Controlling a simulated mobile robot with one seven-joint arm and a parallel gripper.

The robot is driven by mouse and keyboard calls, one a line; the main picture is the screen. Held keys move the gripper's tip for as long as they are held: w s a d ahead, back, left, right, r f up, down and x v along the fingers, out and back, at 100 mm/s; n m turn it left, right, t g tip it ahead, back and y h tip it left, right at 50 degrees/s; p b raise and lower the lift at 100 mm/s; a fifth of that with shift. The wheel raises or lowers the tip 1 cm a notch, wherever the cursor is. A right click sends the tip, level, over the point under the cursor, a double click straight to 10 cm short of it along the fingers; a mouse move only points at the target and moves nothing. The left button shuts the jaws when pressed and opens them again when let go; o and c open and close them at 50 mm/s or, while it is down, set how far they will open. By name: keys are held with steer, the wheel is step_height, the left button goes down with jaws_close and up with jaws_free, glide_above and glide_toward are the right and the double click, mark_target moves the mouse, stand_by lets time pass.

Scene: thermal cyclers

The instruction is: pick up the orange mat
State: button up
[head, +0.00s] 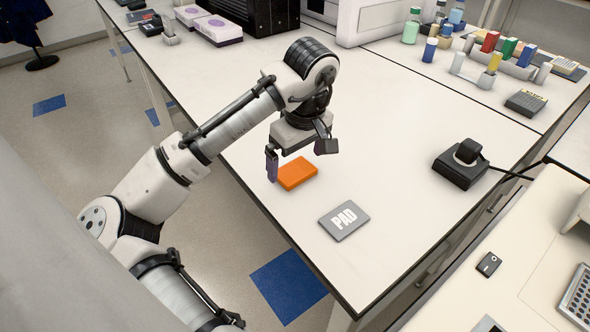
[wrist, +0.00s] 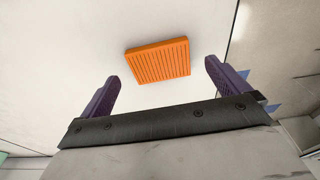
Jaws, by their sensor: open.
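The orange mat (head: 297,174) is a small, thick slab with a ribbed top, lying flat on the white bench near its left edge. In the wrist view the orange mat (wrist: 159,61) lies beyond my fingertips and between their lines. My gripper (head: 298,160) is open and empty, pointing down just above and beside the mat. Its two dark purple fingers also show in the wrist view (wrist: 163,78), spread wider than the mat. I see no contact between the fingers and the mat.
A grey pad (head: 344,221) marked "PAD" lies to the right of the mat, nearer the bench's front corner. A black device (head: 461,168) with a cable stands further right. Bottles and tube racks (head: 505,62) fill the back right. The bench middle is clear.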

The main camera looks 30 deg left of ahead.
mark_target(296, 171)
steer(key=shift+a+f, duration=0.15)
steer(key=shift+f, duration=1.05)
steer(key=c, duration=1.1)
steer(key=shift+r, duration=0.1)
